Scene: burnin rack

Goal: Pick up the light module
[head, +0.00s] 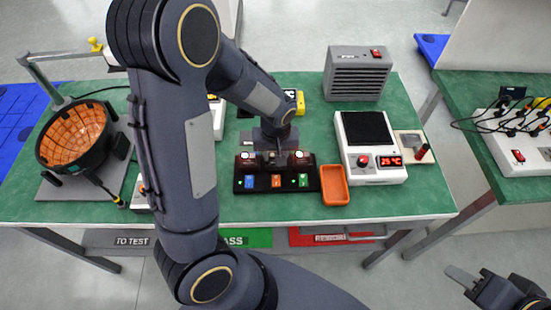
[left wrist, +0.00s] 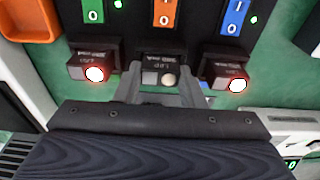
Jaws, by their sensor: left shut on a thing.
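A black rack (head: 262,187) with blue, orange and green switches stands at the table's front middle. In the left wrist view, three dark modules sit in a row beside the switches. The middle light module (left wrist: 163,68) has a pale, unlit-looking lamp. The outer modules, one on the left (left wrist: 92,62) and one on the right (left wrist: 228,68), have glowing lamps with red rims. My left gripper (left wrist: 163,88) is shut on the middle module, one finger on each side. In the head view my left arm partly hides it. My right gripper (head: 478,282) is at the lower right, away from the table, its jaw gap unclear.
An orange tray (head: 335,186) stands right of the rack, close to a white device with a red display (head: 374,165). A grey vented box (head: 357,75) is behind. A black bowl with orange lining (head: 73,138) stands left. Labelled bins are under the front edge.

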